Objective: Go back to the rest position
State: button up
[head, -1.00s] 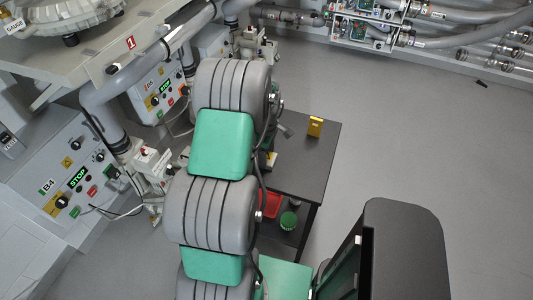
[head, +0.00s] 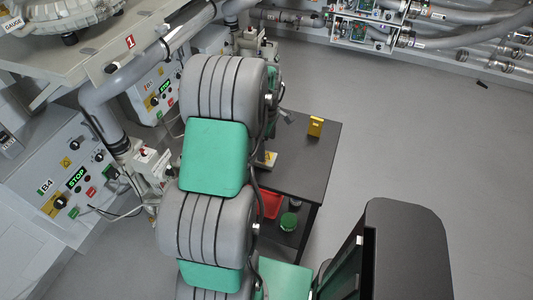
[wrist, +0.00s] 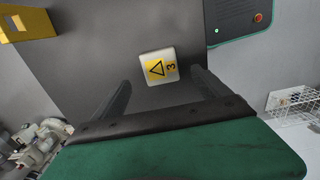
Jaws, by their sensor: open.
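My arm, with grey ribbed joints and green covers, rises through the middle of the head view. My gripper (wrist: 161,77) shows in the wrist view with its two dark fingers spread apart. It is open, and nothing is held between the fingers. A white block (wrist: 158,67) with a yellow warning triangle and a 3 lies on the dark table (wrist: 90,60), seen between the fingertips. I cannot tell the height of the fingers above it. In the head view my arm hides most of the gripper.
A yellow block (head: 315,126) stands on the dark table (head: 307,165). A red bin (head: 270,204) and a green container (head: 289,221) are on the shelf below. Control panels, one labelled B4 (head: 45,186), and pipes line the left.

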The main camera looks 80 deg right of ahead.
notch_tip(320, 180, up, 2)
jog(key=shift+r, duration=0.1)
jog(key=m, duration=0.5)
jog(key=a+f+m, duration=0.1)
jog(key=a+m, duration=0.1)
jog(key=a+f+m+y, duration=0.1)
jog(key=a+m, duration=0.1)
jog(key=a, duration=0.1)
jog(key=a+f+m, duration=0.2)
jog(key=shift+s+a+f+m+y, duration=0.1)
jog(key=shift+s+a+m+y, duration=0.2)
jog(key=shift+s+a, duration=0.1)
jog(key=w+a+r+n+t, duration=0.1)
jog(key=w+a+r+n, duration=0.3)
jog(key=a, duration=0.9)
jog(key=w+a+r+n+t+h, duration=0.1)
jog(key=w+a+r+n, duration=0.3)
jog(key=w+a, duration=0.9)
jog(key=w+a+r+n+t, duration=0.1)
jog(key=w+a+r+n, duration=0.3)
jog(key=w+a+r, duration=0.4)
jog(key=a+r, duration=0.1)
jog(key=a, duration=0.4)
jog(key=shift+w+a+r+n+t+h, duration=0.15)
jog(key=shift+a+r+n+t+h, duration=0.15)
jog(key=shift+a+n+t, duration=0.1)
